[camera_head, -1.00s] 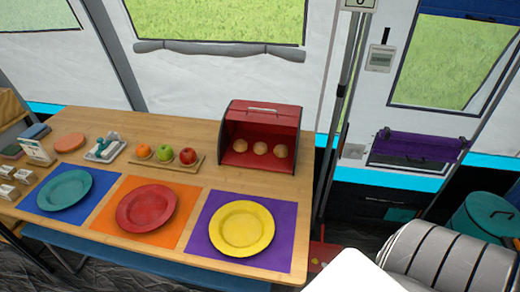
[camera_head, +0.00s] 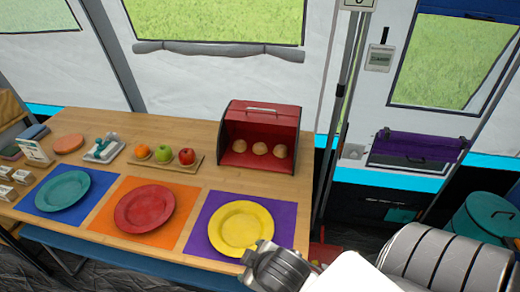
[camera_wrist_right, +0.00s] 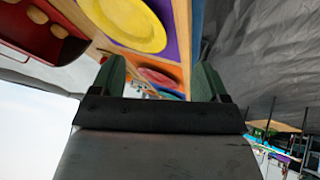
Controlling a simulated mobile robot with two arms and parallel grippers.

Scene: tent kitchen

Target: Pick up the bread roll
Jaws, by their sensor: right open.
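Three round brown bread rolls sit side by side in the open red bread box (camera_head: 262,116) at the back right of the table: a left roll (camera_head: 239,146), a middle roll (camera_head: 260,148) and a right roll (camera_head: 280,151). The box also shows in the right wrist view (camera_wrist_right: 20,38), with rolls at its upper left (camera_wrist_right: 38,14). My right gripper (camera_head: 254,264) is at the table's front edge, just in front of the yellow plate and well short of the rolls. In the right wrist view its two fingers (camera_wrist_right: 160,80) are apart with nothing between them. My left gripper is out of view.
The yellow plate (camera_head: 241,227), red plate (camera_head: 145,207) and teal plate (camera_head: 63,190) lie on coloured mats. A board (camera_head: 166,161) with an orange and two apples stands left of the box. Bare table (camera_head: 210,183) lies between box and plates.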

